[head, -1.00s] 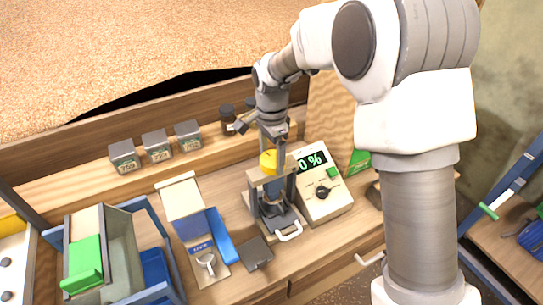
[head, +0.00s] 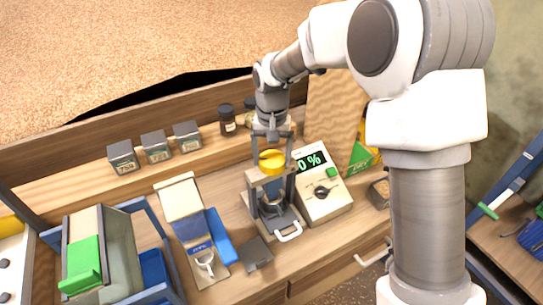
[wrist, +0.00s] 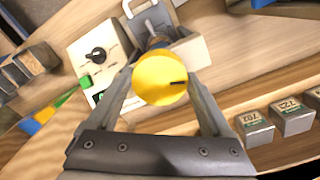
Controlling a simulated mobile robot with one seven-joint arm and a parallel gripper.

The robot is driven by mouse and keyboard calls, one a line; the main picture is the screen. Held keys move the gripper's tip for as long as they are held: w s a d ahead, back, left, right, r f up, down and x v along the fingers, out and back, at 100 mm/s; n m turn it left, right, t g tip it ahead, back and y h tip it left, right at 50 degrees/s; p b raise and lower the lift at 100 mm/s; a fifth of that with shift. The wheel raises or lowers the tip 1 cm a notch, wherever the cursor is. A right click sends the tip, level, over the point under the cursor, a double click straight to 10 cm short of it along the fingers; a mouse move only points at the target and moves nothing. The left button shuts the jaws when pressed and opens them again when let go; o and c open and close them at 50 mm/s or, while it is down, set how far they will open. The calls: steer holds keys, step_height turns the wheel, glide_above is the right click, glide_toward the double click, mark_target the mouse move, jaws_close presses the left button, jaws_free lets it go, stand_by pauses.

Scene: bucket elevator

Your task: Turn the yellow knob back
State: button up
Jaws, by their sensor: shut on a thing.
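The yellow knob (head: 272,161) sits on top of the grey press stand (head: 270,195) on the bench. In the wrist view the round knob (wrist: 160,78) has a dark mark near its right edge. My gripper (head: 271,153) comes down on it from above, and its two fingers (wrist: 160,85) lie one on each side of the knob, shut on it. The lower part of the stand is partly hidden behind the knob in the wrist view.
A white meter (head: 323,184) with a green display stands just right of the stand. A white and blue device (head: 190,225) is to the left. Several grey labelled boxes (head: 156,146) and a dark jar (head: 227,119) line the back shelf.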

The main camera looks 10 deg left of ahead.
mark_target(273, 158)
steer(key=n, duration=0.5)
steer(key=shift+w+d+r+n, duration=0.1)
steer(key=shift+n, duration=0.2)
steer(key=n+p, duration=0.1)
steer(key=n, duration=0.4)
steer(key=n+p, duration=0.2)
steer(key=n, duration=0.3)
steer(key=shift+w+n, duration=0.15)
steer(key=shift+n, duration=0.25)
steer(key=n+p, duration=0.2)
steer(key=n, duration=0.4)
steer(key=shift+w, duration=0.1)
steer(key=o, duration=1.2)
steer(key=shift+c, duration=0.2)
step_height(273, 158, up, 17)
steer(key=shift+r, duration=0.2)
